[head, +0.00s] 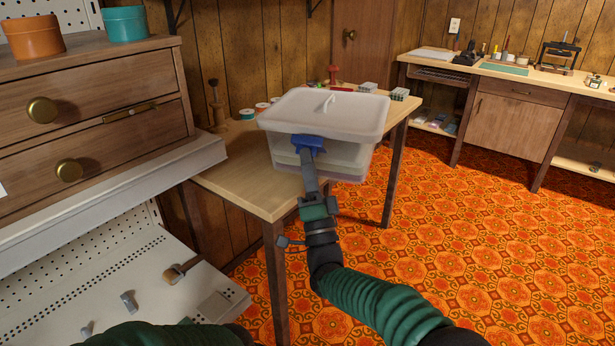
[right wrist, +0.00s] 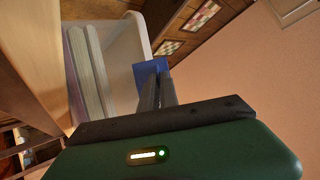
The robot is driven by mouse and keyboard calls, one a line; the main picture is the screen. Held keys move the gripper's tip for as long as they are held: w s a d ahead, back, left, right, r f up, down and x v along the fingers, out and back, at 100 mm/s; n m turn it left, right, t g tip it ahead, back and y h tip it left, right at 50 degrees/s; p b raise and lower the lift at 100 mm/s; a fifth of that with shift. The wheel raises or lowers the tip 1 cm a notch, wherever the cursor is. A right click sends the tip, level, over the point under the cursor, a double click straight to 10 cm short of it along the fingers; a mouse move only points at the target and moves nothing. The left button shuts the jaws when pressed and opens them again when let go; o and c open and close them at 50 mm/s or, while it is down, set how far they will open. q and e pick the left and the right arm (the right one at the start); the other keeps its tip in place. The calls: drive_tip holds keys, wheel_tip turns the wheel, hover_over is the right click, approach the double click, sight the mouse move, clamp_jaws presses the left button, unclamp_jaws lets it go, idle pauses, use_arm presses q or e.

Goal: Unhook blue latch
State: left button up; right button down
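A translucent lidded box (head: 325,112) stands on the small wooden table, near its right edge. A blue latch (head: 308,141) is on the box's near side, just under the lid rim. My right gripper (head: 309,160) reaches up to the latch from below. In the right wrist view its two fingers (right wrist: 156,84) are close together, with their tips at the blue latch (right wrist: 150,70). The tips overlap the latch, and I cannot tell whether they pinch it. My left gripper is out of view; only a green sleeve of that arm shows at the bottom.
The small table (head: 238,180) has spools and other small items along its back. A wooden drawer cabinet (head: 95,100) is close on the left, above a pegboard panel (head: 95,270). A workbench (head: 520,75) is at the far right. The patterned floor to the right is clear.

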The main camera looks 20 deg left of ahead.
drive_tip(key=shift+w+f+n+y+b, duration=0.1)
drive_tip(key=shift+f+n+y+b, duration=0.2)
drive_tip(key=shift+f+b, duration=0.05)
drive_tip(key=shift+y, duration=0.3)
drive_tip(key=c, duration=1.6)
unclamp_jaws()
drive_tip(key=shift+r, duration=0.15)
drive_tip(key=p+v, duration=0.5)
drive_tip(key=v, duration=1.2)
drive_tip(key=shift+a, duration=0.1)
